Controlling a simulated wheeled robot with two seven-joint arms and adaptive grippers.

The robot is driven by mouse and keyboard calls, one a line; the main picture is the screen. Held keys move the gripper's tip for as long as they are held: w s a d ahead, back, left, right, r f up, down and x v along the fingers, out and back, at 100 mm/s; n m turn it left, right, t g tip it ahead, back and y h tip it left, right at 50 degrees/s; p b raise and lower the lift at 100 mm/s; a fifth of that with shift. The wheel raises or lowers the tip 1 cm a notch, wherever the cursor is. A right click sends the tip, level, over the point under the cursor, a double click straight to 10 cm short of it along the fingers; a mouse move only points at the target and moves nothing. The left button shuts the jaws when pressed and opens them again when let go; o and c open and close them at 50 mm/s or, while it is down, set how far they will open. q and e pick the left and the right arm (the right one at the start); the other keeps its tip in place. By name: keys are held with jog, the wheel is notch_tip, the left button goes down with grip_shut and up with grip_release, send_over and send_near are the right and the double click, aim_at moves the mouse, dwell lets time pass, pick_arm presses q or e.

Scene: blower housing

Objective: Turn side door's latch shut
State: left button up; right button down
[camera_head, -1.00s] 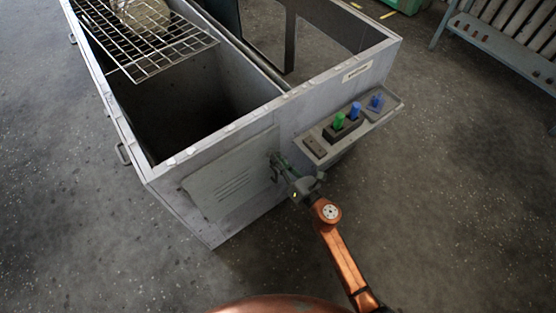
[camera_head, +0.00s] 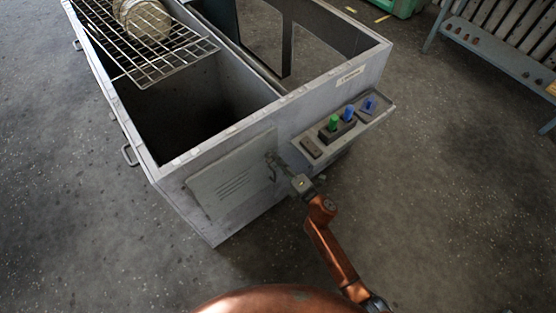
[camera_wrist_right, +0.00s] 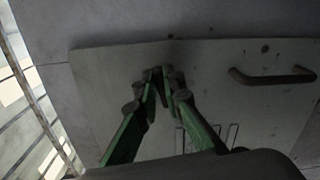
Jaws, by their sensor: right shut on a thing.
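The side door (camera_head: 232,178) is a flat grey panel with slots on the near face of the metal housing. It looks closed, lying flush against the face. In the right wrist view the door (camera_wrist_right: 100,75) fills much of the picture, with a dark bar handle (camera_wrist_right: 272,76) at the right. My right gripper (camera_head: 275,163) is at the door's right edge, where the latch is. In the wrist view its green fingers (camera_wrist_right: 163,76) come together on a small dark latch (camera_wrist_right: 161,70) at the door's edge. The fingers hide most of the latch, so its angle is unclear. My left gripper is not in view.
The open-topped housing (camera_head: 170,170) carries a wire rack (camera_head: 165,45) with a round pale object (camera_head: 146,18). A shelf (camera_head: 368,120) beside the door holds green and blue knobbed parts (camera_head: 341,122). A bench (camera_head: 490,40) stands at upper right. The floor at right is clear.

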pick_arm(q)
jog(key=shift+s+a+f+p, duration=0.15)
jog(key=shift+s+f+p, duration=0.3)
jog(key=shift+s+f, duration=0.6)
pick_arm(e)
jog(key=shift+w+m, duration=0.1)
jog(key=shift+m, duration=1.1)
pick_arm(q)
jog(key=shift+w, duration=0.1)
pick_arm(e)
jog(key=c, duration=2)
grip_release()
jog(key=shift+c, duration=0.2)
jog(key=shift+f, duration=0.15)
jog(key=v, duration=1.2)
